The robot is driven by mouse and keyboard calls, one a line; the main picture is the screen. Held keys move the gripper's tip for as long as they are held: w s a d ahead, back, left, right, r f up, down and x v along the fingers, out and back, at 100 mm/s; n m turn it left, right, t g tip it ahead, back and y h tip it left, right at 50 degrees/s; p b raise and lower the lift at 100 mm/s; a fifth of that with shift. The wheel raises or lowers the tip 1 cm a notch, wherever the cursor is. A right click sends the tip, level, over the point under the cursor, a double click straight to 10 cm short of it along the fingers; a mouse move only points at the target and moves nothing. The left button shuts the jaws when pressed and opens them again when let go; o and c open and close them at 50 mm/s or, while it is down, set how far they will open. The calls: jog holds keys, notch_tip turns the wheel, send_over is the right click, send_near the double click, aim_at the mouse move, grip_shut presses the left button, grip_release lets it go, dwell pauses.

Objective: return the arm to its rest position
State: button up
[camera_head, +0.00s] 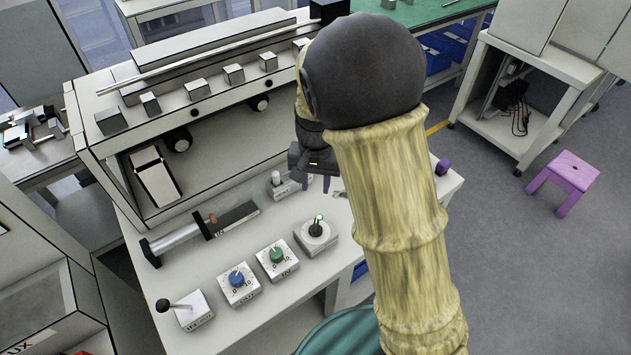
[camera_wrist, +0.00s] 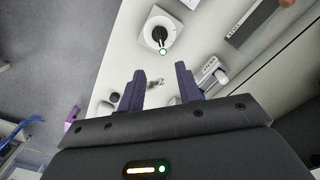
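My arm reaches over the white workbench (camera_head: 222,243), with its yellowish sleeve and dark round joint filling the right middle of the head view. My gripper (camera_head: 317,186) hangs above the bench's right part, fingers pointing down. In the wrist view my gripper (camera_wrist: 160,70) has its two dark purple fingers well apart, with nothing held between them. A small greyish item (camera_wrist: 155,84) lies on the bench and shows through the gap. The same item (camera_head: 340,194) is partly visible beside my arm in the head view. The arm hides part of the bench's right end.
A small switch block (camera_head: 284,184) stands near my gripper. A shelf unit (camera_head: 215,150) rises behind. A purple stool (camera_head: 566,176) stands right on open floor.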

dwell(0.3)
jog(key=s+d+r+n+t, duration=0.2)
jog(key=s+d+r, duration=0.1)
jog(key=s+d, duration=0.9)
jog(key=shift+s+d+r+t, duration=0.25)
jog(key=shift+s+d+t, duration=0.05)
jog(key=shift+d, duration=0.6)
